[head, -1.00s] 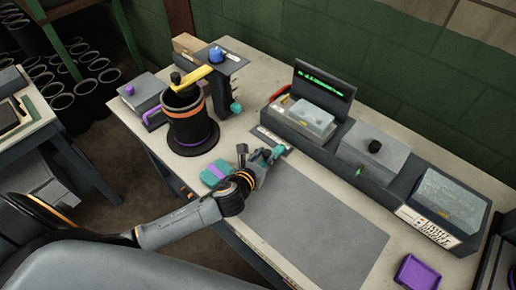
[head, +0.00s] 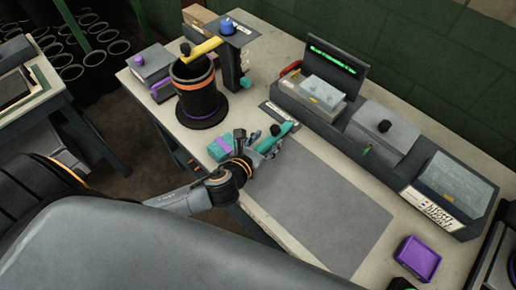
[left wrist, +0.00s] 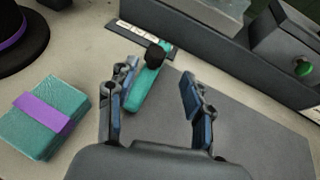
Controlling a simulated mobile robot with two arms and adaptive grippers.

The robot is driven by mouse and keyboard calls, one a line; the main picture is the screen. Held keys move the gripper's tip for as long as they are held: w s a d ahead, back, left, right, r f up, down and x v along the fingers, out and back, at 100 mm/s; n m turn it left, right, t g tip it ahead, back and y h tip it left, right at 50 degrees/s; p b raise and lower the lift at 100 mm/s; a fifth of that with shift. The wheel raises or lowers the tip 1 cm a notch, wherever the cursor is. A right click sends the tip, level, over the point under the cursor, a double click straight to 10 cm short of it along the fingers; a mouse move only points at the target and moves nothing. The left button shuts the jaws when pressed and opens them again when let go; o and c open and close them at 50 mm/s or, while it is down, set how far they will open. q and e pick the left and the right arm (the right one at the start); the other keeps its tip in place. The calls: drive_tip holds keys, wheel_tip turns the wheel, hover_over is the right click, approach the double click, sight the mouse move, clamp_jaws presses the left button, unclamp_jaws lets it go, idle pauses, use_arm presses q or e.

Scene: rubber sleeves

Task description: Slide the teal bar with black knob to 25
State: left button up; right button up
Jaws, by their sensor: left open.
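The teal bar (left wrist: 148,88) with its black knob (left wrist: 155,55) lies on the table at the far end of the grey mat. Its far end meets a dark scale plate (left wrist: 125,30) with white markings too small to read. In the head view the bar (head: 286,130) is partly hidden by my gripper. My left gripper (left wrist: 160,76) is open, with its fingers on either side of the bar. The bar is nearer the left finger; I cannot tell if they touch. The left gripper (head: 268,143) also shows in the head view. My right gripper is not in view.
A teal block with a purple band (left wrist: 42,118) lies left of the gripper. A black canister (head: 200,98) stands behind it. A long grey console (head: 365,150) runs along the back. A purple tray (head: 418,258) sits at the right.

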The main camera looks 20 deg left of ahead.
use_arm(q)
drive_tip(key=v, duration=0.6)
drive_tip(key=shift+s, duration=0.1)
idle(0.3)
